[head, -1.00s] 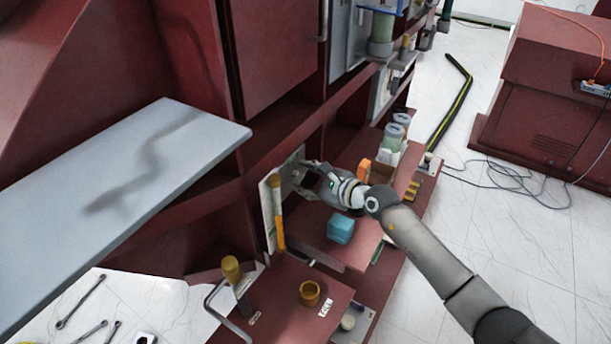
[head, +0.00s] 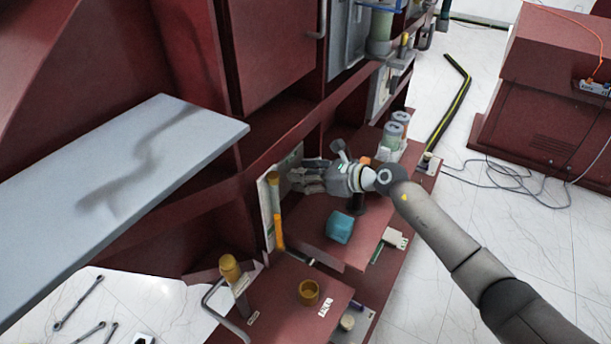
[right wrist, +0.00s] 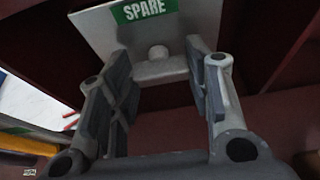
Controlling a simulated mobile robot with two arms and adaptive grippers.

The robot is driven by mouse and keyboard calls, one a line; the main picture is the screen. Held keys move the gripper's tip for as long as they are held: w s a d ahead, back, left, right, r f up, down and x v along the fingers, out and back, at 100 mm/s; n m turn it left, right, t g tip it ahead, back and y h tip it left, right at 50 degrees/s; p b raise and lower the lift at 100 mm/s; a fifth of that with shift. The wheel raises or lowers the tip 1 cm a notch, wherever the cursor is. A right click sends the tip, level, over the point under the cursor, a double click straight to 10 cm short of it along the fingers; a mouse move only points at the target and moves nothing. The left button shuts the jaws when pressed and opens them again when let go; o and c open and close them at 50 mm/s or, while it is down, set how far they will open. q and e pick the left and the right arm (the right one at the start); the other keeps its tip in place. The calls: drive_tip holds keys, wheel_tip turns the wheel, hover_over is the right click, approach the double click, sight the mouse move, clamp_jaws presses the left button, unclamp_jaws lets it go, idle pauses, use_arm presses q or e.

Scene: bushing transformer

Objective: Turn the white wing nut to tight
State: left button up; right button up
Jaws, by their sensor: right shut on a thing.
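The white wing nut (right wrist: 158,53) shows in the right wrist view as a pale round hub low on a light grey plate (right wrist: 108,32). The plate carries a green SPARE label (right wrist: 145,9). My right gripper (right wrist: 158,70) has one finger on each side of the nut and is shut on it, its fingers spread by its width. My left gripper is in neither view.
A blue block (head: 340,227) lies on the red shelf below my wrist.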

idle(0.3)
drive_tip(key=o, duration=1)
drive_tip(key=shift+d, duration=0.1)
drive_tip(key=v, duration=1.2)
